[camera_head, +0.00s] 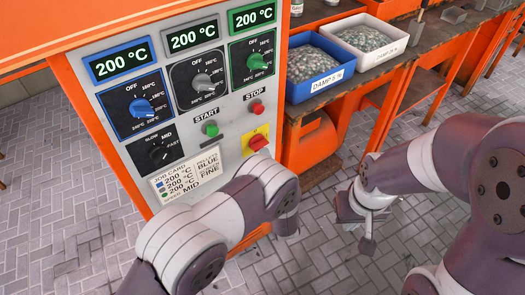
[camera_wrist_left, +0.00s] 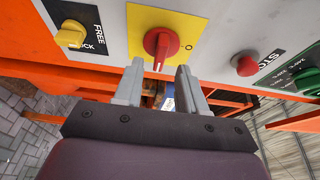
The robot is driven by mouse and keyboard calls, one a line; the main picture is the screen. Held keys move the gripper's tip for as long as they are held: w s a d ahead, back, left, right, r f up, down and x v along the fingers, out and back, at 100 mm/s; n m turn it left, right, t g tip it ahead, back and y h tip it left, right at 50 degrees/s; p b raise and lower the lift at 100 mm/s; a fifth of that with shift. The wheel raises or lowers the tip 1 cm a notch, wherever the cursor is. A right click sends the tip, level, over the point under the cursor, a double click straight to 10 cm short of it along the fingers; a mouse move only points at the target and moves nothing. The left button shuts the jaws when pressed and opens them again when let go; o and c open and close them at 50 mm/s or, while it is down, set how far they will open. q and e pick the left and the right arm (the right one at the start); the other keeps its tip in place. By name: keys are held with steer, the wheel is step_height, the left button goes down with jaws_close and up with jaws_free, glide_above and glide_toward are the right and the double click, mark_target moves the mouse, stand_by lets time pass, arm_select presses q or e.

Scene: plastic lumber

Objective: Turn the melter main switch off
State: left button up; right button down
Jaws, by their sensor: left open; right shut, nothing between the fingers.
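The melter main switch (camera_head: 258,143) is a red knob on a yellow plate at the panel's lower right. In the left wrist view the switch (camera_wrist_left: 160,43) has its grip bar roughly upright, and an "O" mark shows on the plate to its right. My left gripper (camera_wrist_left: 158,68) is open, its two fingertips just below the knob in that view, one toward each side. No contact with the knob is clear. In the head view my left arm's wrist hides its fingers. My right gripper (camera_head: 367,243) is shut and empty, away from the panel above the floor.
The red STOP button (camera_head: 257,108) and green START button (camera_head: 211,129) sit above the switch. A yellow FREE/LOCK switch (camera_wrist_left: 70,34) is close by in the wrist view. Blue (camera_head: 345,60) and white (camera_head: 400,42) bins stand on the bench at right.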

mark_target(259, 144)
arm_select(q)
steer(key=shift+x, duration=2)
jaws_close()
steer(key=shift+w+d+f+n+t+y+b, duration=0.15)
steer(key=shift+n+y+b, duration=1.3)
steer(key=shift+n+b, duration=2.1)
steer(key=shift+d+f+n+t+y+b, duration=0.15)
steer(key=shift+n+y+b, duration=1.35)
steer(key=shift+n+b, duration=2.1)
steer(key=shift+w+d+f+n+t+y+b, duration=0.2)
steer(key=shift+n+y+b, duration=1.25)
steer(key=shift+n+b, duration=2.1)
steer(key=shift+s+n+p, duration=0.1)
steer(key=shift+n+p, duration=0.5)
steer(key=shift+n, duration=0.1)
